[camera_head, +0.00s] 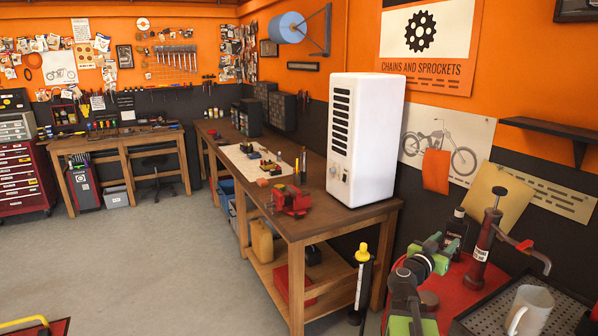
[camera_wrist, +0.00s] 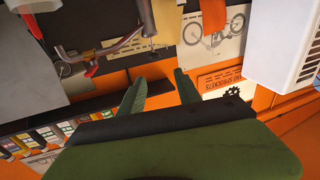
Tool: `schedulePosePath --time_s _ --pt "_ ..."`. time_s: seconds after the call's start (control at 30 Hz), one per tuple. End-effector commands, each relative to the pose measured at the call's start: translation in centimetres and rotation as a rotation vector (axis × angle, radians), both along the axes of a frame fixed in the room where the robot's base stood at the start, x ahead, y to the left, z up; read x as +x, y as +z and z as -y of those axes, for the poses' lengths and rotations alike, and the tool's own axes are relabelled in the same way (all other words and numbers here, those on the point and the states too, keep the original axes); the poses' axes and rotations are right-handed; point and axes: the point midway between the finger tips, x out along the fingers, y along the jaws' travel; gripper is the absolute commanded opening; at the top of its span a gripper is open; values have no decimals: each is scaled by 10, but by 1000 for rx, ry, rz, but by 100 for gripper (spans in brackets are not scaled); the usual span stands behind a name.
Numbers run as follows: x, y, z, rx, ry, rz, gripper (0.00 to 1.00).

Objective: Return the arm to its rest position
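My arm rises at the lower right of the head view, with green and dark grey parts over a red surface. My gripper (camera_head: 436,253) is at its upper end, left of a dark bottle and a red hand pump. In the wrist view, my gripper (camera_wrist: 158,76) shows two green fingers spread apart, with nothing between them. That view looks upside down toward the orange wall.
The red top (camera_head: 462,278) holds a dark bottle (camera_head: 455,232), a pump (camera_head: 486,240), a perforated tray (camera_head: 490,312) and a white mug (camera_head: 530,310). A wooden bench (camera_head: 345,218) with a white cabinet (camera_head: 365,140) stands left. Grey floor (camera_head: 150,260) is open.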

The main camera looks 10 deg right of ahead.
Motion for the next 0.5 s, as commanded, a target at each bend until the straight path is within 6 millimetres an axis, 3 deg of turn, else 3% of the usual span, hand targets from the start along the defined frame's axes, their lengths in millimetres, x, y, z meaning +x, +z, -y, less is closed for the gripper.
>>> schedulePosePath --time_s 0.03,0.1,0.17,0.3,0.4,0.5 --pt "28 -2 -36 -44 92 -20 40" --pt "64 3 -86 -102 235 -37 40" --pt "91 3 -130 -140 368 -49 40" --pt "140 -10 -242 -188 692 -99 40" --pt "158 -35 -325 -180 928 -174 40" --pt "158 -76 -402 -128 1152 -304 40"
